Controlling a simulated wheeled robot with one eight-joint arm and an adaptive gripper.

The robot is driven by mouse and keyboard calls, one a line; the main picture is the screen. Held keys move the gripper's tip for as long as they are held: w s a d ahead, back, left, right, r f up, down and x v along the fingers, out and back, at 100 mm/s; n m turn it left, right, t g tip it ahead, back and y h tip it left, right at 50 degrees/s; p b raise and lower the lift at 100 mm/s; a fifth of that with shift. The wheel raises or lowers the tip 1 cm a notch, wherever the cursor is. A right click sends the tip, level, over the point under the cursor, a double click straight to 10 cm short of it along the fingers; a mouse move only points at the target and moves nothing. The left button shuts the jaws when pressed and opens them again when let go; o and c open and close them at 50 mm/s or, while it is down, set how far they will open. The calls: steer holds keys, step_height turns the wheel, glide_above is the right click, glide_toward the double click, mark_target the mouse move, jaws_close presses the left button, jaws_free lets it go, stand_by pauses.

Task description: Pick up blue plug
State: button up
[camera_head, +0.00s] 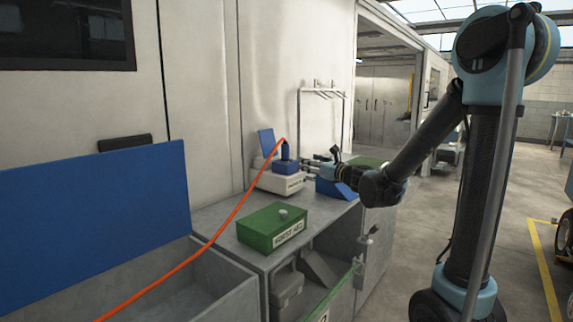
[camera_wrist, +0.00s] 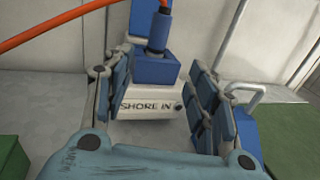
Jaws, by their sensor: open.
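The blue plug (camera_head: 286,151) stands upright in a blue socket (camera_head: 286,166) on a white box (camera_head: 278,181) on the grey bench. An orange cable (camera_head: 240,210) runs from the plug's top down to the left. In the wrist view the plug (camera_wrist: 158,30) is above the blue socket body (camera_wrist: 155,70), over the words "SHORE IN". My gripper (camera_head: 310,166) is open and empty, just right of the socket. In the wrist view its padded fingers (camera_wrist: 160,98) frame the box front, with the plug farther ahead between them. The plug's lower end is hidden in the socket.
A green box (camera_head: 272,227) with a knob sits nearer on the bench (camera_head: 222,222). A blue sloped thing (camera_head: 335,188) and another green box lie beneath and behind my gripper. A raised blue lid (camera_head: 95,220) stands at left. A metal rail (camera_head: 323,93) is behind.

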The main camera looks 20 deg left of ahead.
mark_target(288, 156)
steer(key=x, duration=1)
steer(key=shift+a, duration=0.15)
steer(key=shift+x, duration=3)
steer(key=shift+s+f, duration=0.1)
jaws_close()
